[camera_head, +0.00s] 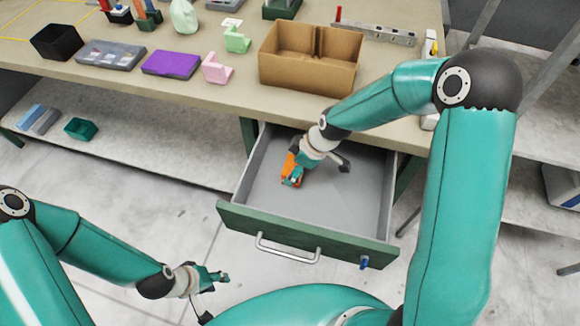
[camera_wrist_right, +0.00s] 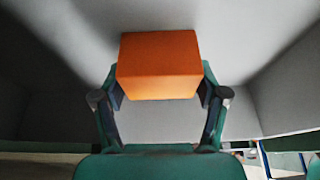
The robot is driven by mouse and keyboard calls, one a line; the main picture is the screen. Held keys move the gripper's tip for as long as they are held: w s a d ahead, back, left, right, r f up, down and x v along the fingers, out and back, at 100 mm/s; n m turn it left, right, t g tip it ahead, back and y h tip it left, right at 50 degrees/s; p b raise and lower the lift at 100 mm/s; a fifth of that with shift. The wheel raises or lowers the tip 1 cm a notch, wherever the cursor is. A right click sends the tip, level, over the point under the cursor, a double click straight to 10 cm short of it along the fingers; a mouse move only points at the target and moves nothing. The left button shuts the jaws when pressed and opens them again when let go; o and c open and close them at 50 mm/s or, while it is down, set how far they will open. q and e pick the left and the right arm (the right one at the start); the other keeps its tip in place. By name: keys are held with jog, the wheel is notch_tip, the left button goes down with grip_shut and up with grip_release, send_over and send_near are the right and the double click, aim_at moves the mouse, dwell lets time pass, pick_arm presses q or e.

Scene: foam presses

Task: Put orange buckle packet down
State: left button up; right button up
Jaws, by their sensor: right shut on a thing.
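The orange buckle packet (camera_head: 289,167) is inside the open drawer (camera_head: 345,205), toward its left side. It is a plain orange block (camera_wrist_right: 158,65) in the right wrist view. My right gripper (camera_head: 294,179) reaches down into the drawer and is shut on the packet, with a finger on each side of it in the wrist view. I cannot tell whether the packet touches the drawer floor. My left gripper (camera_head: 217,296) is empty and its fingers look spread apart. It is above the floor, in front and left of the drawer.
The drawer has a green front with a metal handle (camera_head: 288,249). Its middle and right side are bare. On the bench above stand a cardboard box (camera_head: 311,75), a purple case (camera_head: 171,64), a pink holder (camera_head: 217,70) and a black bin (camera_head: 56,42). A lower shelf (camera_head: 130,135) is at left.

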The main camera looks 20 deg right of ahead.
jog(key=o, duration=1.2)
jog(key=shift+o, duration=0.2)
jog(key=shift+r, duration=0.1)
